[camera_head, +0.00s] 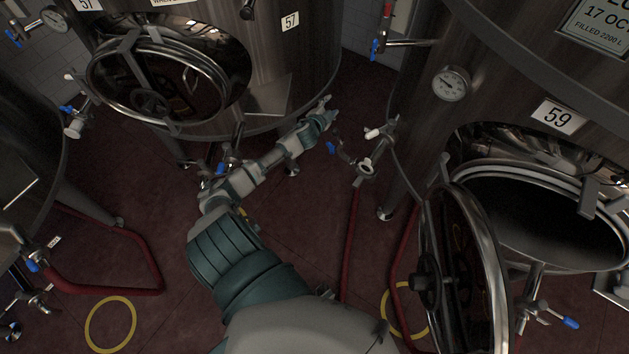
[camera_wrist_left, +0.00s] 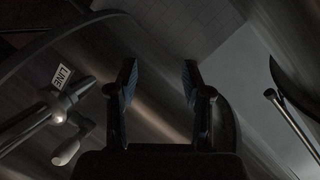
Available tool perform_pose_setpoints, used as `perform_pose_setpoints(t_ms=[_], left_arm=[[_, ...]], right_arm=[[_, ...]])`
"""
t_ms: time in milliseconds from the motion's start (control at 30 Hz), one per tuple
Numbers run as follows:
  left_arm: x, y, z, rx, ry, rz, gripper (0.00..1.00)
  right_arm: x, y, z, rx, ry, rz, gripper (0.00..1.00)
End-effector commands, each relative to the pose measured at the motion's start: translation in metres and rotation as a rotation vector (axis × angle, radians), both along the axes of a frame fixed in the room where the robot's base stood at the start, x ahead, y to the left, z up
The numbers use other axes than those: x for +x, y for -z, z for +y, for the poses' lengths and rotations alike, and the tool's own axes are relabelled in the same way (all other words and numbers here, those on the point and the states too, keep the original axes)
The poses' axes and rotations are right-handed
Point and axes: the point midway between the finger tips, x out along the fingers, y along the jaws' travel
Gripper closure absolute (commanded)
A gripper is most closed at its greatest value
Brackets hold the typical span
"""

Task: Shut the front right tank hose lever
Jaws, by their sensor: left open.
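The front right tank (camera_head: 400,120), numbered 59, has a hose valve (camera_head: 365,166) low on its left side, with a red hose (camera_head: 349,245) hanging from it. A lever with a blue tip (camera_head: 331,148) sticks out to the left of this valve. My left gripper (camera_head: 328,112) is a little above the blue tip and appears apart from it. In the left wrist view its fingers (camera_wrist_left: 160,88) are open with nothing between them. That view shows a metal pipe fitting (camera_wrist_left: 62,106) with a pale handle (camera_wrist_left: 72,143) to the left of the fingers. My right gripper is out of view.
Tank 57 (camera_head: 318,70) stands behind my left arm. The open round hatch door (camera_head: 490,270) of tank 59 sticks out at the lower right. Another valve with a blue lever (camera_head: 374,48) is higher up. Red hoses and yellow rings (camera_head: 89,330) mark the dark red floor.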

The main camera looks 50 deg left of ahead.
Motion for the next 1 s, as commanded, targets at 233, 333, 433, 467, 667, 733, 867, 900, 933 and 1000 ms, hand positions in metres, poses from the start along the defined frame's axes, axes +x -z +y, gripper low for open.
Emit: perform_pose_setpoints(t_ms=[233,333,433,467,667,733,867,900,933,1000], left_arm=[[-0.030,0.044,0.018,-0.067,-0.098,0.113,0.50],[-0.042,0.062,0.019,-0.093,-0.127,0.156,0.50],[-0.050,0.081,0.010,-0.115,-0.131,0.185,0.50],[-0.053,0.087,0.008,-0.121,-0.133,0.194,0.50],[-0.072,0.121,-0.010,-0.163,-0.145,0.253,0.50],[-0.079,0.133,-0.017,-0.178,-0.149,0.273,0.50],[-0.092,0.155,-0.029,-0.205,-0.154,0.310,0.50],[-0.096,0.162,-0.034,-0.213,-0.154,0.321,0.50],[-0.099,0.167,-0.037,-0.219,-0.155,0.329,0.50],[-0.107,0.179,-0.044,-0.234,-0.156,0.348,0.50]], right_arm=[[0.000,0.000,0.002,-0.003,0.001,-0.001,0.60],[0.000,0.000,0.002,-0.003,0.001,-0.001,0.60],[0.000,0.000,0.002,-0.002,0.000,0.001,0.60],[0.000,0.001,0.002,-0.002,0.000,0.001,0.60],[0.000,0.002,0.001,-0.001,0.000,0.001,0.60],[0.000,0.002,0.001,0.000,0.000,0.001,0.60],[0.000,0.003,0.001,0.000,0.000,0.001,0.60],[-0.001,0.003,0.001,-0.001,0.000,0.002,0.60],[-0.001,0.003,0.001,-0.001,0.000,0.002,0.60],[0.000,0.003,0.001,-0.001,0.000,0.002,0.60]])
